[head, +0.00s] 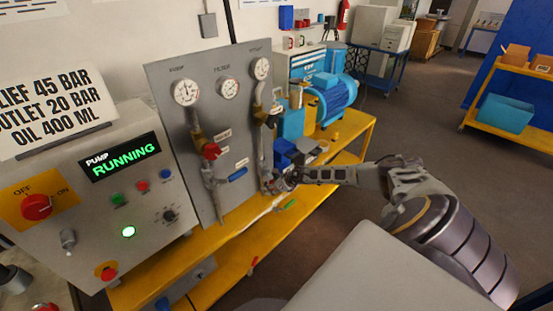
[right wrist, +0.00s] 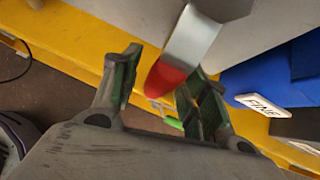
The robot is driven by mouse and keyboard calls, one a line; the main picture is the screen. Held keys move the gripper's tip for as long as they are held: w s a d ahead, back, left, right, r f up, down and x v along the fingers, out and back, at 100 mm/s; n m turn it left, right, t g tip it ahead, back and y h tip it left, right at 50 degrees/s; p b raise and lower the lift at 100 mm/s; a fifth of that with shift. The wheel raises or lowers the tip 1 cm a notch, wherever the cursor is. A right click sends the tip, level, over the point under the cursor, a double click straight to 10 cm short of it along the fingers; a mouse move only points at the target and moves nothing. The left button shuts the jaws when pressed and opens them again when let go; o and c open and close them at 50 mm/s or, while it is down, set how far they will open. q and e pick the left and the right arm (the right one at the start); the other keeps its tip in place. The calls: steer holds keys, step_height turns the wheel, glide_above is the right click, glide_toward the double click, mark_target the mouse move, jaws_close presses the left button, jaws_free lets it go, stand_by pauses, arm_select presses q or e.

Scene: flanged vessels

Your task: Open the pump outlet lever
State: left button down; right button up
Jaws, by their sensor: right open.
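A lever with a red tip (right wrist: 168,78) and a bent metal arm shows in the right wrist view, between the two fingers of my open right gripper (right wrist: 160,74). I cannot tell whether a finger touches it. In the head view my right gripper (head: 279,182) is at the lower right edge of the grey gauge panel (head: 224,120), by the foot of the right-hand pipe, and hides the lever there. I cannot read a label naming this lever. A red-handled valve (head: 211,151) and a blue handle (head: 237,174) are further left on the panel. My left gripper is out of view.
The control box (head: 115,200) at left displays "PUMP RUNNING". A green handle (head: 287,205) lies low beside my right gripper, near the yellow bench (head: 225,238). Blue boxes (head: 287,150) and a blue motor (head: 333,98) stand behind. Open floor is at right.

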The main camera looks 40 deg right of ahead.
steer(key=v, duration=1.2)
stand_by(0.7)
steer(key=shift+d, duration=0.1)
stand_by(0.3)
